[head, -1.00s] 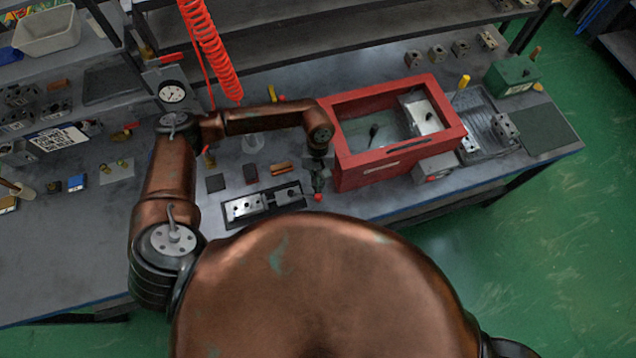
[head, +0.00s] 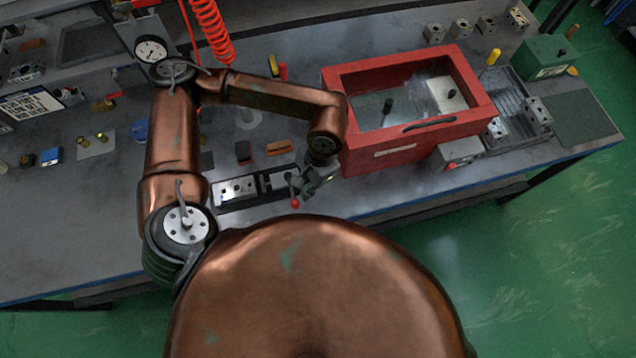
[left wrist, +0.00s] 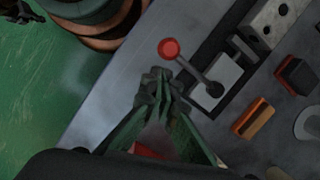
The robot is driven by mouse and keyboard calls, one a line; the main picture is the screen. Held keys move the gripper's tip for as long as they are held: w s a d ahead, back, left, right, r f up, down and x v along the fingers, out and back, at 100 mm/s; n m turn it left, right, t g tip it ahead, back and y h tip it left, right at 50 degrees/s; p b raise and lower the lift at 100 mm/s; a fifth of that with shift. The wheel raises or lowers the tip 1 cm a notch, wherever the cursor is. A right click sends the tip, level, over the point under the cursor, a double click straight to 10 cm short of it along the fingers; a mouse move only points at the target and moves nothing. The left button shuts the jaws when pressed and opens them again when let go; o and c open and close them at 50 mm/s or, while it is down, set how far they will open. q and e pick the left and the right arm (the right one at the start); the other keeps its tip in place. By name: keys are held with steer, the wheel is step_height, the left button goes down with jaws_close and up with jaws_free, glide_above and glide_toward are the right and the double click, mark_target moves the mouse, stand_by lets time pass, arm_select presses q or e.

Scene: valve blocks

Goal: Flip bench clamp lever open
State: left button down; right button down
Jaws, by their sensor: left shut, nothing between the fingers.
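The bench clamp (head: 237,190) is a dark rail with pale metal jaw blocks near the front edge of the bench. Its lever ends in a red knob (head: 295,204) at the clamp's right end, sticking out toward the front edge. In the left wrist view the red knob (left wrist: 168,48) sits on a grey rod running to a metal block (left wrist: 207,96). My left gripper (head: 318,178) is shut and empty, just right of the lever. In the left wrist view its fingertips (left wrist: 160,85) are close to the knob, with a small gap showing. My right gripper is out of view.
Orange (head: 279,147) and dark blocks lie behind the clamp. My copper body covers the lower middle. The bench's front edge is near the clamp.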

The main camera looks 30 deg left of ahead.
arm_select(q)
steer(key=shift+s+a+f+m+b, duration=0.1)
steer(key=shift+s+a+m+b, duration=0.1)
steer(key=shift+s+m+b, duration=0.35)
steer(key=shift+m, duration=0.25)
steer(key=shift+b, duration=0.3)
steer(key=shift+w+d+b, duration=0.2)
steer(key=shift+w+b, duration=0.25)
steer(key=shift+b, duration=0.05)
steer(key=w+b, duration=0.1)
steer(key=w+d, duration=0.1)
steer(key=w, duration=0.1)
steer(key=shift+d+b, duration=0.3)
steer(key=shift+b, duration=0.1)
steer(key=p+v, duration=0.1)
steer(key=v, duration=0.9)
steer(key=shift+s, duration=0.15)
